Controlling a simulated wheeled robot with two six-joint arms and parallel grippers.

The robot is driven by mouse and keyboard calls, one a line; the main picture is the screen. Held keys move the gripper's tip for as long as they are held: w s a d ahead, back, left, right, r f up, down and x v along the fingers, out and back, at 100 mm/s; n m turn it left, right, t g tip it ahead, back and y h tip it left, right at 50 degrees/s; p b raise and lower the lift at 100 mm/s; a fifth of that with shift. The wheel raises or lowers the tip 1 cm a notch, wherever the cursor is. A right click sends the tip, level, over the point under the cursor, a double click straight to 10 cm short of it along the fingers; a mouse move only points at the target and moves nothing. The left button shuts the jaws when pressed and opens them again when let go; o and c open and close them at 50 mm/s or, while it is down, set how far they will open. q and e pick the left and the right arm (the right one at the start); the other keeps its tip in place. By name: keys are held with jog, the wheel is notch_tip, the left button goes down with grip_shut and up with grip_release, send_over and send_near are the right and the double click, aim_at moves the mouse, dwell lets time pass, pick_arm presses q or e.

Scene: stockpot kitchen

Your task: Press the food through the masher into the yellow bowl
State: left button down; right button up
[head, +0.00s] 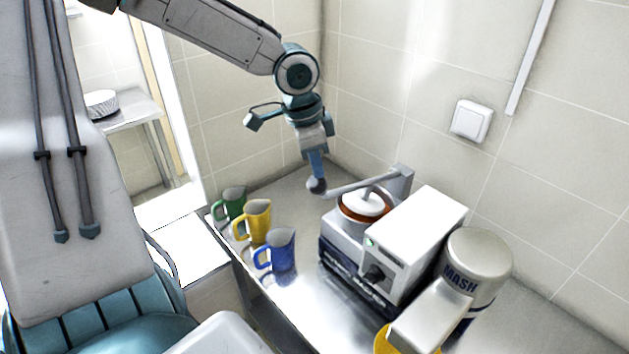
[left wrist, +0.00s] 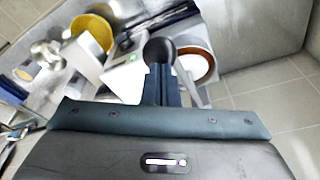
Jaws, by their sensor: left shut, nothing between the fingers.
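The masher is a white and dark machine (head: 416,240) on the steel counter. Its grey lever (head: 345,187) ends in a dark ball knob (head: 316,187), and a white pusher disc (head: 367,203) sits over the round hopper with orange-brown food or rim (head: 362,216) around it. My left gripper (head: 317,172) is shut and empty, pointing down at the knob; whether it touches is unclear. In the left wrist view the fingers (left wrist: 161,84) reach toward the dark knob (left wrist: 160,50). The yellow bowl (head: 381,341) is mostly hidden behind the MASH outlet; it shows better in the left wrist view (left wrist: 92,32). My right gripper is not in view.
Green (head: 234,202), yellow (head: 258,220) and blue (head: 282,248) mugs stand along the counter's left edge. A tiled wall with a white switch (head: 472,120) is behind the masher. The counter's back corner (head: 290,190) is clear.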

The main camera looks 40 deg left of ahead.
aim_at(316, 181)
pick_arm(q)
jog(key=shift+f+b, duration=0.85)
jog(key=shift+f, duration=1.35)
jog(key=shift+s+f+b, duration=0.1)
jog(key=shift+f+b, duration=0.9)
jog(key=shift+f, duration=1.85)
dwell(2.9)
